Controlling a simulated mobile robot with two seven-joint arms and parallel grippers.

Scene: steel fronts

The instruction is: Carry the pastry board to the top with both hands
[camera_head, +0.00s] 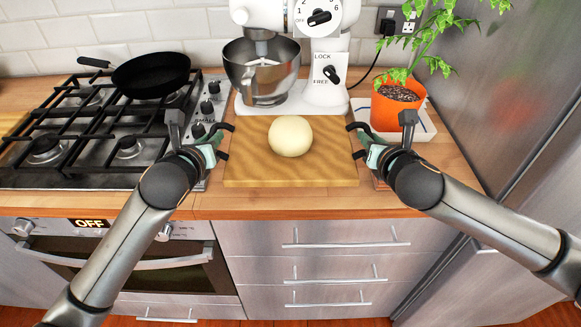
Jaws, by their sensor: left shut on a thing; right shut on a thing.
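The pastry board (250,168) is a wooden slab over the wooden counter top, in the middle of the head view. A pale round ball of dough (290,136) sits on it, slightly right of its centre. My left gripper (222,141) is shut on the board's left side. My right gripper (358,141) is shut on the board's right side. The board looks level. Its far edge lies in front of the stand mixer's base. I cannot tell whether its underside touches the counter.
The white stand mixer (290,97) with a steel bowl stands right behind the board. A gas hob (128,146) with a black frying pan (150,73) is at left. An orange plant pot (397,108) on a white tray (424,130) is at right, beside a tall steel front (480,60).

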